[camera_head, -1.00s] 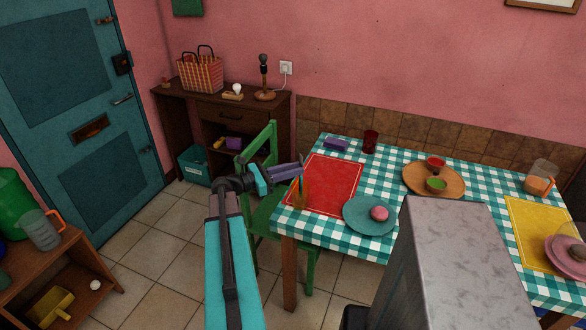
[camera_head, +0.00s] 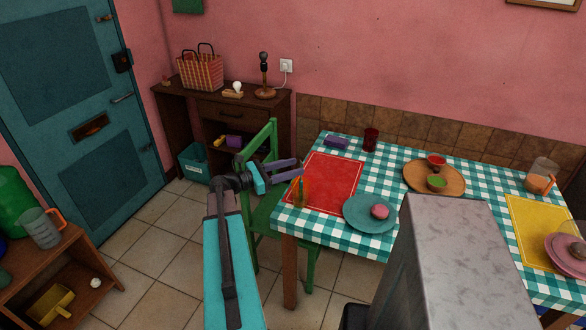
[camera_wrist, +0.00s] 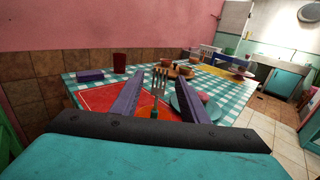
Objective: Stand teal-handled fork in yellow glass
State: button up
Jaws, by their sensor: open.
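The yellow glass (camera_head: 300,194) looks amber and stands at the near left corner of the table, by the red placemat. The teal-handled fork (camera_wrist: 160,82) stands upright in it, tines up, handle down inside the glass. In the wrist view the glass (camera_wrist: 148,112) shows low between the jaws, its lower part hidden by my gripper's body. My gripper (camera_head: 300,167) is open, left of and above the glass. In the wrist view its purple fingers (camera_wrist: 160,92) lie on either side of the fork, with visible gaps; I see no contact.
The checkered table (camera_head: 330,230) also holds a red placemat (camera_head: 338,178), a teal plate (camera_head: 358,222), a dark red glass (camera_head: 370,140), a purple block (camera_head: 336,143) and a round wooden board (camera_head: 415,185). A green chair (camera_head: 262,215) stands close beside my arm.

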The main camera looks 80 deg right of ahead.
jog(key=b+v, duration=0.2)
jog(key=v, duration=1.1)
jog(key=shift+b, duration=0.3)
dwell(0.9)
